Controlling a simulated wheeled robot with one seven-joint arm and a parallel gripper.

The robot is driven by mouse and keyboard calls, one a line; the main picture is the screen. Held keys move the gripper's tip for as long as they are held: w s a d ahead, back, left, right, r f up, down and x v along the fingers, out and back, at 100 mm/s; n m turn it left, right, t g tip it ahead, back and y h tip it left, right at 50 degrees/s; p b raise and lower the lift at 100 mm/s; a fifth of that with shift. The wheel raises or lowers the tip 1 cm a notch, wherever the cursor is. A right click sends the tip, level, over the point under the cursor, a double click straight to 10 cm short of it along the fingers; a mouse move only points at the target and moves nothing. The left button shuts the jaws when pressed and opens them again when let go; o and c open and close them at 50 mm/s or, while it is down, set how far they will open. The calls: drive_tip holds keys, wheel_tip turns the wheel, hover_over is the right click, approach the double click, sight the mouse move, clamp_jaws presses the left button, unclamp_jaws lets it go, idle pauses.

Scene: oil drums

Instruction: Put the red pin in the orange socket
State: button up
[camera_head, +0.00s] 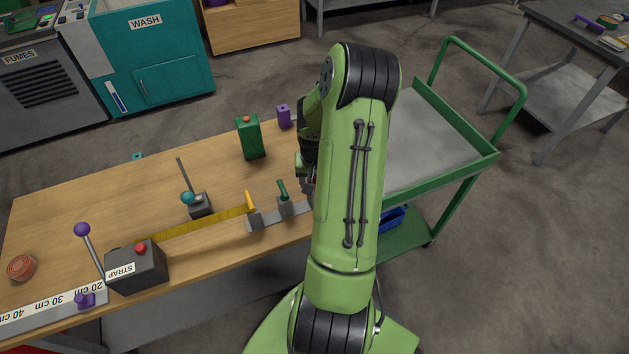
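I cannot make out the red pin or the orange socket for certain. A small reddish patch (311,186) shows at the left edge of my arm, too little to identify. A grey metal strip (270,222) lies along the front of the wooden bench, with a yellow upright piece (250,202) and a green upright piece (284,190) on it. My arm covers the right end of this strip. Only parts of my wrist show left of the arm; my gripper's fingers are hidden behind it, so what they hold cannot be seen.
A green cart (437,130) stands right of the bench. The bench's middle left is clear.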

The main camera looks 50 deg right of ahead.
drive_tip(key=shift+f, duration=0.1)
clamp_jaws()
drive_tip(key=shift+r+p, duration=3.5)
drive_tip(key=shift+r, duration=1.3)
wheel_tip(320, 180, up, 13)
drive_tip(key=p, duration=0.9)
